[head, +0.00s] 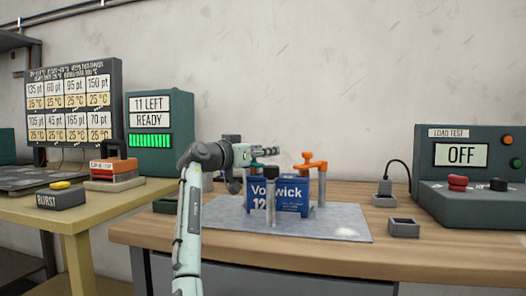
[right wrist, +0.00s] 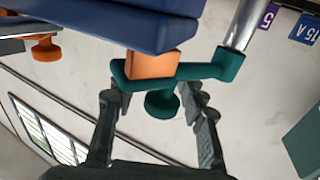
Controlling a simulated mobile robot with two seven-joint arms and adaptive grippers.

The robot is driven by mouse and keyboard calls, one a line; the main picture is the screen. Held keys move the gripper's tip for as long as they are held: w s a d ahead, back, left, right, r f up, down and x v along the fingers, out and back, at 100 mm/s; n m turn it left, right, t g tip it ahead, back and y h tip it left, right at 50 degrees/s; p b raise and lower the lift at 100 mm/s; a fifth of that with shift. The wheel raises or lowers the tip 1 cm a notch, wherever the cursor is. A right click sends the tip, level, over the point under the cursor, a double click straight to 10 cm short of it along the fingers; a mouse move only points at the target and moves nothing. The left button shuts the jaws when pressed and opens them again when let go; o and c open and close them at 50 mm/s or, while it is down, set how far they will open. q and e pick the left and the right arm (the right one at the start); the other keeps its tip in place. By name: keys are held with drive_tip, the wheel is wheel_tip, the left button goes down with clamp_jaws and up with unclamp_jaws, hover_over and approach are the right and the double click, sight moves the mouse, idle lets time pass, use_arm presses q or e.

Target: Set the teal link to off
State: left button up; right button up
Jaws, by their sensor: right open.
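The teal link (right wrist: 205,72) shows in the right wrist view as a flat bar with a round knob (right wrist: 162,103). One end is at a metal post (right wrist: 243,25). The bar lies against an orange block (right wrist: 151,66) beside the blue battery (right wrist: 120,22). In the head view only a bit of teal (head: 256,165) shows below my gripper. My right gripper (head: 270,151) is open above the battery's left side. In the wrist view its fingers (right wrist: 155,105) stand on either side of the knob, with visible gaps. My left gripper is not in view.
An orange link (head: 311,163) tops a post at the battery's right. The battery (head: 290,200) stands on a grey mat (head: 345,228). A load test box (head: 475,180) reading OFF is at right; a small grey tray (head: 403,229) sits before it. A burst button (head: 60,196) is at left.

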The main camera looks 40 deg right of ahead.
drive_tip(key=shift+c, duration=0.6)
clamp_jaws()
